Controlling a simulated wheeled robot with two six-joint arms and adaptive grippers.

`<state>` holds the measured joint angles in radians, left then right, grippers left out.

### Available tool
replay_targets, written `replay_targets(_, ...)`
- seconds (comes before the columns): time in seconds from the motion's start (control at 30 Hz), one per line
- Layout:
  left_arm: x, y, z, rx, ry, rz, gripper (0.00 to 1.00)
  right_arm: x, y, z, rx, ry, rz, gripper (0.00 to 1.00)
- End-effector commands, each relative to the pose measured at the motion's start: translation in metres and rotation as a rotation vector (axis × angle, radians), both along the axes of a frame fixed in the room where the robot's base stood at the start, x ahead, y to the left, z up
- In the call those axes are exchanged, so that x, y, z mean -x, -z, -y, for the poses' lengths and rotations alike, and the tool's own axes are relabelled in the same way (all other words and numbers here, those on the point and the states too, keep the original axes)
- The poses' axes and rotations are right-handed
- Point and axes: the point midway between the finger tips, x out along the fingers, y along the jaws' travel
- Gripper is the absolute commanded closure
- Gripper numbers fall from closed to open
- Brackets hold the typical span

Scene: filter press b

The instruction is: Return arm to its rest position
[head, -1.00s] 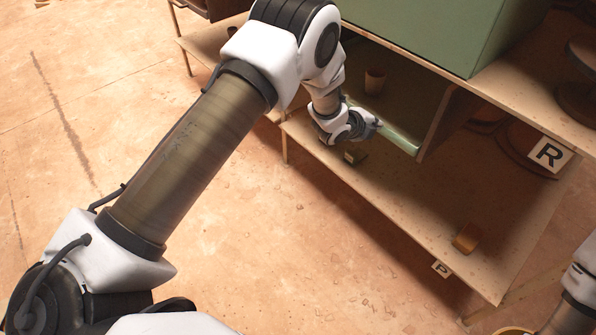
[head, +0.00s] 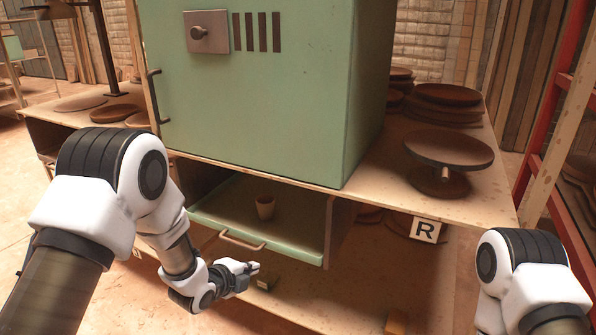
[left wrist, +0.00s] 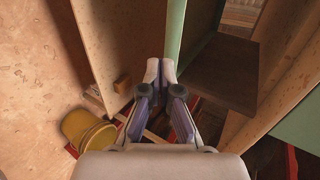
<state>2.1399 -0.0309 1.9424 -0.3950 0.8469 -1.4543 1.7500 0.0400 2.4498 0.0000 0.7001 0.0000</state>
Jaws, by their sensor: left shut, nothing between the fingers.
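My left arm comes in from the left in the head view, bent at the elbow. Its gripper (head: 252,267) is shut and empty, just below and in front of the pulled-out green drawer (head: 300,248) and its handle (head: 242,240). In the left wrist view the closed fingertips (left wrist: 160,72) point toward a pale green edge. Contact with the drawer cannot be told. A small brown cup (head: 265,207) stands upright in the drawer. My right arm shows at the lower right of the head view; its gripper is outside the picture.
A green cabinet (head: 280,110) stands on the wooden bench above the drawer. A small dark block (head: 265,284) and an orange block (head: 396,321) sit on the lower shelf. A yellow bucket (left wrist: 85,130) shows in the left wrist view.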

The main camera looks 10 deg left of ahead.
Motion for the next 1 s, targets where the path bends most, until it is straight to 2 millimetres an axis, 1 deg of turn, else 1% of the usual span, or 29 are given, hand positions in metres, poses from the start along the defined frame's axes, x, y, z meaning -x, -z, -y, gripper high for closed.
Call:
replay_targets(0.03, 0.009, 0.022, -0.002, 0.002, -0.005, -0.039, 1.0, 0.0, 0.0, 0.0, 0.0, 0.0, 0.0, 0.09)
replay_targets(0.07, 0.018, 0.037, -0.003, 0.004, -0.007, -0.069, 1.0, 0.0, 0.0, 0.0, 0.0, 0.0, 0.0, 0.09)
replay_targets(0.1, 0.034, 0.059, -0.005, 0.006, -0.015, -0.119, 1.0, 0.0, 0.0, 0.0, 0.0, 0.0, 0.0, 0.09)
replay_targets(0.17, 0.067, 0.095, -0.012, 0.012, -0.046, -0.216, 1.0, 0.0, 0.0, 0.0, 0.0, 0.0, 0.0, 0.09)
replay_targets(0.2, 0.094, 0.119, -0.017, 0.028, -0.087, -0.297, 1.0, 0.0, 0.0, 0.0, 0.0, 0.0, 0.0, 0.09)
replay_targets(0.27, 0.139, 0.151, -0.026, 0.078, -0.186, -0.433, 1.0, 0.0, 0.0, 0.0, 0.0, 0.0, 0.0, 0.09)
replay_targets(0.3, 0.17, 0.169, -0.032, 0.12, -0.274, -0.529, 1.0, 0.0, 0.0, 0.0, 0.0, 0.0, 0.0, 0.09)
replay_targets(0.37, 0.219, 0.19, -0.041, 0.188, -0.432, -0.669, 1.0, 0.0, 0.0, 0.0, 0.0, 0.0, 0.0, 0.09)
replay_targets(0.4, 0.25, 0.199, -0.047, 0.234, -0.552, -0.755, 1.0, 0.0, 0.0, 0.0, 0.0, 0.0, 0.0, 0.09)
replay_targets(0.43, 0.273, 0.204, -0.051, 0.268, -0.648, -0.814, 1.0, 0.0, 0.0, 0.0, 0.0, 0.0, 0.0, 0.09)
replay_targets(0.47, 0.294, 0.208, -0.054, 0.302, -0.75, -0.866, 1.0, 0.0, 0.0, 0.0, 0.0, 0.0, 0.0, 0.09)
replay_targets(0.5, 0.32, 0.209, -0.059, 0.347, -0.891, -0.927, 1.0, 0.0, 0.0, 0.0, 0.0, 0.0, 0.0, 0.09)
replay_targets(0.53, 0.337, 0.209, -0.062, 0.379, -0.998, -0.963, 1.0, 0.0, 0.0, 0.0, 0.0, 0.0, 0.0, 0.09)
replay_targets(0.6, 0.365, 0.205, -0.068, 0.453, -1.223, -1.006, 1.0, 0.0, 0.0, 0.0, 0.0, 0.0, 0.0, 0.09)
replay_targets(0.7, 0.388, 0.198, -0.074, 0.552, -1.502, -1.017, 1.0, 0.0, 0.0, 0.0, 0.0, 0.0, 0.0, 0.09)
replay_targets(0.73, 0.392, 0.197, -0.075, 0.584, -1.579, -1.01, 1.0, 0.0, 0.0, 0.0, 0.0, 0.0, 0.0, 0.09)
replay_targets(0.8, 0.394, 0.197, -0.077, 0.669, -1.73, -0.984, 1.0, 0.0, 0.0, 0.0, 0.0, 0.0, 0.0, 0.09)
replay_targets(0.83, 0.394, 0.194, -0.076, 0.705, -1.781, -0.974, 1.0, 0.0, -0.003, 0.0, 0.0, 0.0, 0.0, 0.09)
replay_targets(0.87, 0.393, 0.169, -0.076, 0.699, -1.771, -0.975, 1.0, 0.001, -0.027, 0.0, 0.0, 0.0, -0.002, 0.09)
replay_targets(0.9, 0.393, 0.155, -0.076, 0.697, -1.767, -0.977, 1.0, 0.001, -0.042, 0.0, 0.0, 0.0, -0.002, 0.09)
replay_targets(0.97, 0.393, 0.137, -0.076, 0.697, -1.765, -0.977, 1.0, -0.001, -0.061, 0.0, 0.0, 0.0, 0.001, 0.09)
replay_targets(1.0, 0.393, 0.124, -0.076, 0.697, -1.765, -0.977, 1.0, -0.001, -0.074, 0.0, 0.0, 0.0, 0.001, 0.09)
